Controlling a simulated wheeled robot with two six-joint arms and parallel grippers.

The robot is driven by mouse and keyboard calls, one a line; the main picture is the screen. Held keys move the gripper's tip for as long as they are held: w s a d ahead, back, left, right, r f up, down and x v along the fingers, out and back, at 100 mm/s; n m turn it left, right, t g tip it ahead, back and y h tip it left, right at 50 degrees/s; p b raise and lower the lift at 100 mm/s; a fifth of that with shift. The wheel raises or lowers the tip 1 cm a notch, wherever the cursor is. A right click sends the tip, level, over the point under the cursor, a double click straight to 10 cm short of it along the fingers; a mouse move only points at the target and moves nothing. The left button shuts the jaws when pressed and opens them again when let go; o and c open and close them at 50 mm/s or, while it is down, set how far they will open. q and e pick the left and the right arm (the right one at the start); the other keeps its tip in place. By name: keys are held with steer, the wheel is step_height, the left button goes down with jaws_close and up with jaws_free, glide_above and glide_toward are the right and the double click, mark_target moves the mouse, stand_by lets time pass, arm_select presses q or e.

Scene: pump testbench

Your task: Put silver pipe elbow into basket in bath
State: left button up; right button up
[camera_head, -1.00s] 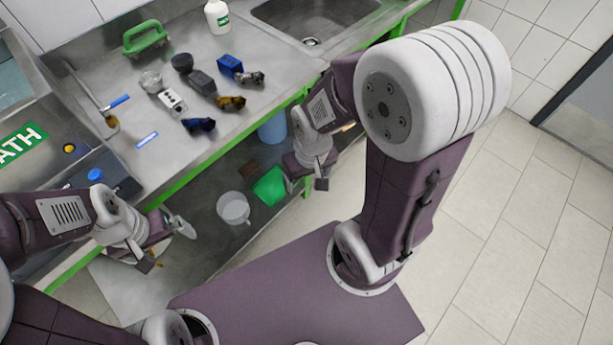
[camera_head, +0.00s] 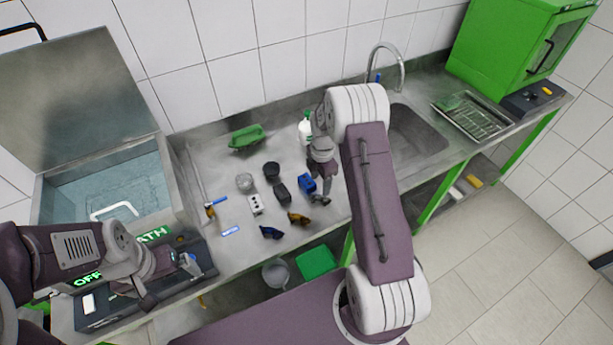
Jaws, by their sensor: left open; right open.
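The silver pipe elbow (camera_head: 320,200) lies on the steel table beside a blue part (camera_head: 306,182), at the right end of a group of small parts. My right gripper (camera_head: 322,193) is open and hangs over that spot, close to the elbow and partly covering the area; I cannot tell whether it touches. The bath (camera_head: 52,205) stands at the left with its lid up and water inside. The white handle of the basket (camera_head: 113,210) shows in it; the rest of the basket is faint under water. My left gripper (camera_head: 168,280) is open and empty in front of the bath's control panel.
Several dark and brass-coloured parts lie left of the elbow. A green holder (camera_head: 246,136) and a white bottle (camera_head: 305,128) stand behind them. The sink (camera_head: 418,130) and a green oven (camera_head: 510,48) are at the right. The bath's raised lid (camera_head: 70,95) stands behind it.

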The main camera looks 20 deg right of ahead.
mark_target(319, 197)
step_height(319, 197, down, 3)
steer(key=shift+s+f+p, duration=0.1)
steer(key=shift+p, duration=0.45)
steer(key=shift+f, duration=0.45)
steer(key=shift+f+p, duration=0.3)
steer(key=shift+p, duration=0.15)
step_height(319, 197, down, 4)
steer(key=shift+r+p, duration=0.1)
steer(key=shift+p, duration=0.65)
steer(key=shift+f, duration=0.35)
jaws_close()
